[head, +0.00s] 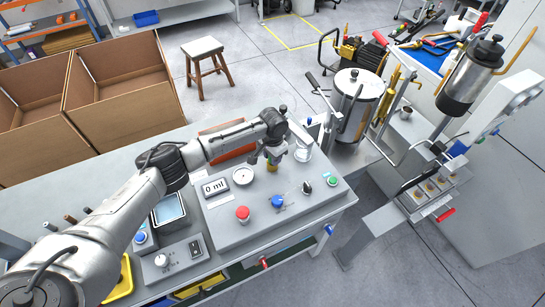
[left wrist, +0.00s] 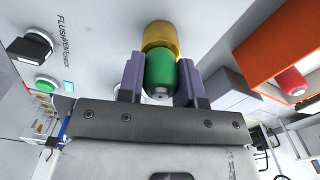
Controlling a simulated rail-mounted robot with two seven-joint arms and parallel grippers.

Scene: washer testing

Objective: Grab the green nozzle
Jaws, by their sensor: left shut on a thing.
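The green nozzle (left wrist: 161,74) is a short rounded cylinder in the middle of the left wrist view. A yellow-gold part (left wrist: 160,37) adjoins it on the far side. The purple fingers of my left gripper (left wrist: 161,84) stand on either side of the nozzle and are shut on it. In the head view my left gripper (head: 272,160) is over the back part of the grey control panel (head: 232,226), and the nozzle is mostly hidden there. My right gripper is not in view.
The panel bears a gauge (head: 242,176), a red button (head: 242,213), a blue knob (head: 277,202) and a green button (head: 332,181). An orange bin (left wrist: 262,52) is close on the right in the left wrist view. A metal tank (head: 355,105) stands right of the panel.

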